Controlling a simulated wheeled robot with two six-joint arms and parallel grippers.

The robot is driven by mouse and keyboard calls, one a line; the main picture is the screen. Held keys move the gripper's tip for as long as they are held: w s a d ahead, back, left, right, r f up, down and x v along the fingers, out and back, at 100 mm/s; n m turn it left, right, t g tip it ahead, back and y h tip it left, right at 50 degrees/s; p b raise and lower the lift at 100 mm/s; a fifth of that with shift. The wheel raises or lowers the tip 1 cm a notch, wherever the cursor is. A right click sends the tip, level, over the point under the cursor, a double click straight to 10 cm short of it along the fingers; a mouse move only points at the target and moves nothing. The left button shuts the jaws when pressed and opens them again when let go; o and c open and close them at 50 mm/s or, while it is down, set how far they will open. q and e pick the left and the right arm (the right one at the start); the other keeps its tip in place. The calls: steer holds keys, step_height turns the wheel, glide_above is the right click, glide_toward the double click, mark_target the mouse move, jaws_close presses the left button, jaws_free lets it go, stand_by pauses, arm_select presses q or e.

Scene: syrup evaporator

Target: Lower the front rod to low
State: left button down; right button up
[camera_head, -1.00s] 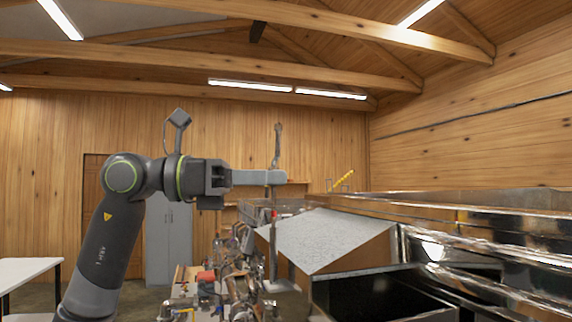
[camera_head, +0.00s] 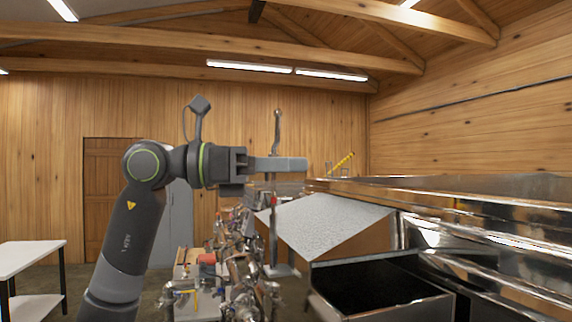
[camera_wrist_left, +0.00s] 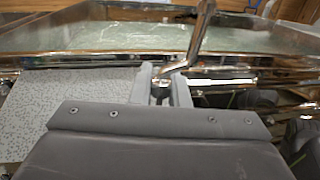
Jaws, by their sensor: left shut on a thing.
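The front rod (camera_head: 273,217) is a thin upright metal rod with a hooked top, standing left of the grey speckled sloped panel in the head view. My left gripper (camera_head: 282,164) reaches in from the left, level, at the rod's upper part. Its fingers lie across the rod and are shut on it. In the left wrist view, the bent metal rod (camera_wrist_left: 196,40) rises from between the two grey fingers (camera_wrist_left: 162,88). Low and high marks on the rod cannot be read. My right gripper does not show.
The speckled panel (camera_head: 322,222) and a dark open metal box (camera_head: 378,289) stand close right of the rod. The shiny evaporator pan (camera_head: 500,205) fills the right. Cluttered metal fittings (camera_head: 240,265) stand below my gripper. A white table (camera_head: 28,256) is at far left.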

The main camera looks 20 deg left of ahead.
arm_select(q)
steer(key=shift+f+b, duration=0.75)
steer(key=shift+f, duration=0.1)
steer(key=c, duration=1.6)
jaws_free()
